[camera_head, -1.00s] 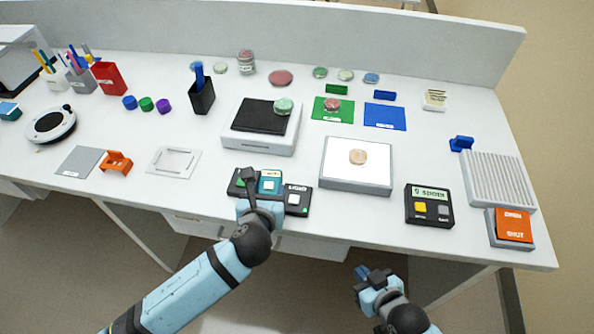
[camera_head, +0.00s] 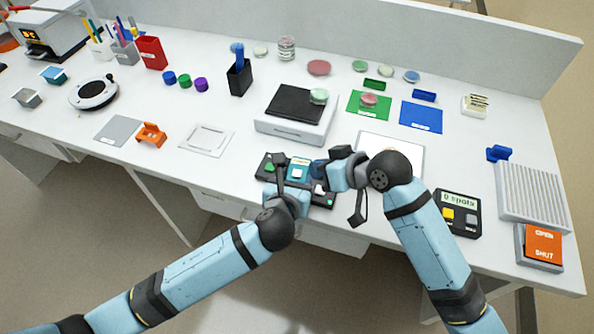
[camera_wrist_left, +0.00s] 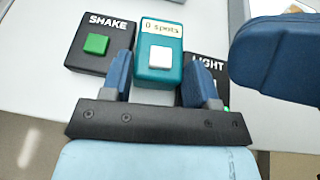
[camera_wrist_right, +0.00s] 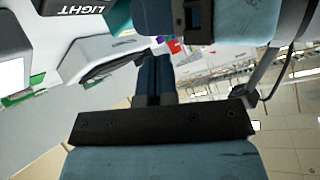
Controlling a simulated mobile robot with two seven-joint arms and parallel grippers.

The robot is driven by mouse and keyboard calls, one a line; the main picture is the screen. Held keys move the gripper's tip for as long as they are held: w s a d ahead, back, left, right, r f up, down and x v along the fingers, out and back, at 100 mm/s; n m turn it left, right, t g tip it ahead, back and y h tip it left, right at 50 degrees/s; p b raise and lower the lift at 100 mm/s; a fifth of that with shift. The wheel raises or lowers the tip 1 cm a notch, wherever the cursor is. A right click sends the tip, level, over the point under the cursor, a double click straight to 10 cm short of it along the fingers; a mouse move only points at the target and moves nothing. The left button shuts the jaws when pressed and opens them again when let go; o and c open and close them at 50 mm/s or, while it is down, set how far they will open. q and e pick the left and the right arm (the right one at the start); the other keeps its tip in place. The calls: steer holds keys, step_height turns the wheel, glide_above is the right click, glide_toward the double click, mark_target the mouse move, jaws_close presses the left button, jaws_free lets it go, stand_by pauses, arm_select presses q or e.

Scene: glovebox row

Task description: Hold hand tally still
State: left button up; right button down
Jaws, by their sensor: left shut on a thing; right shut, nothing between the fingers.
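The hand tally (camera_head: 299,167) is a teal block with a white button and a label reading "0 spots", which shows in the left wrist view (camera_wrist_left: 145,70). It sits on the bench between the black SHAKE box (camera_wrist_left: 88,58) and the black LIGHT box (camera_wrist_left: 196,66). My left gripper (camera_wrist_left: 163,80) is shut on the tally, one blue finger on each side. My right gripper (camera_head: 322,168) is shut and empty, just right of the tally and above the LIGHT box. Its closed fingers show in the right wrist view (camera_wrist_right: 155,75).
A white lit panel (camera_head: 385,142) lies behind my right arm, partly hidden. A black counter box (camera_head: 458,218) and an orange OPEN/SHUT switch (camera_head: 543,243) stand to the right. An empty white frame (camera_head: 207,140) lies left.

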mark_target(299, 171)
steer(key=w+a+r+g, duration=0.4)
steer(key=r, duration=0.2)
steer(key=shift+a+r, duration=0.25)
steer(key=shift+r, duration=0.15)
steer(key=shift+f, duration=4.4)
steer(key=shift+f, duration=0.15)
steer(key=shift+f, duration=0.25)
steer(key=shift+f, duration=0.4)
steer(key=shift+r, duration=0.8)
